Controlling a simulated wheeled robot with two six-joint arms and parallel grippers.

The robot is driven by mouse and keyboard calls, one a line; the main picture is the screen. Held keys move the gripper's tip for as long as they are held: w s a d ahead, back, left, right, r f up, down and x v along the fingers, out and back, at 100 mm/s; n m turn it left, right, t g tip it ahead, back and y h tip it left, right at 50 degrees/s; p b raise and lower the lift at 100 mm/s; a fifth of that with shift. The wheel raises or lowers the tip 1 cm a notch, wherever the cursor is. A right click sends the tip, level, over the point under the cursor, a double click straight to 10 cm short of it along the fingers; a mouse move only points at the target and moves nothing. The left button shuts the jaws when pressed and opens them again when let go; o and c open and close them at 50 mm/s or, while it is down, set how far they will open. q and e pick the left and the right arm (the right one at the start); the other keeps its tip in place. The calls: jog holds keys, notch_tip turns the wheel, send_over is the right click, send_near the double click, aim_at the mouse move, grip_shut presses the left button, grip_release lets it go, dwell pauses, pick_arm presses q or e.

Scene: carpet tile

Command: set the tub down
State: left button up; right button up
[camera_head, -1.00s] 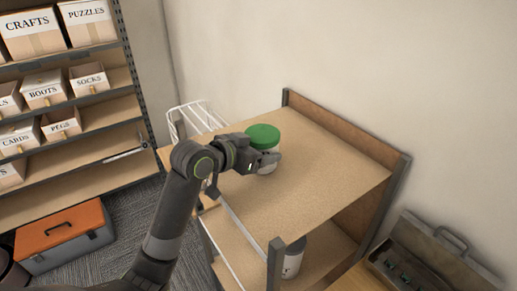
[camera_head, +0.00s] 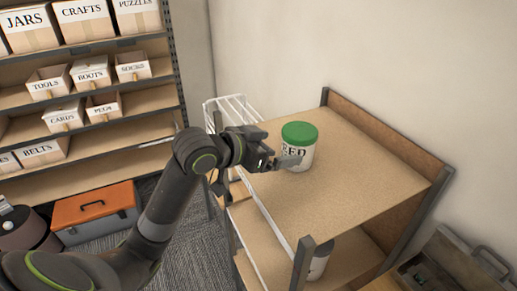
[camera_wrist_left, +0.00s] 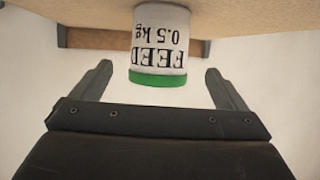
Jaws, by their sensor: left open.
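The tub (camera_head: 298,150) is white with a green lid and dark lettering. It stands upright on the top board of the wooden shelf unit (camera_head: 330,190). In the left wrist view the tub (camera_wrist_left: 160,45) appears upside down, reading "FEED 0.5 kg", with its lid toward my gripper's base. My left gripper (camera_head: 284,161) is just left of the tub in the head view. In the left wrist view its two fingers (camera_wrist_left: 159,88) are spread apart, with a gap on each side of the tub. My right gripper is out of view.
A white wire rack (camera_head: 230,112) stands behind my left arm at the unit's left side. Another container (camera_head: 320,258) is on the lower board. An open grey case (camera_head: 450,265) lies at right. Labelled boxes (camera_head: 88,75) fill shelves at left; an orange toolbox (camera_head: 97,213) is on the carpet.

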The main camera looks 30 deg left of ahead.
pick_arm(q)
jog(key=shift+v, duration=2.5)
jog(key=shift+s, duration=0.1)
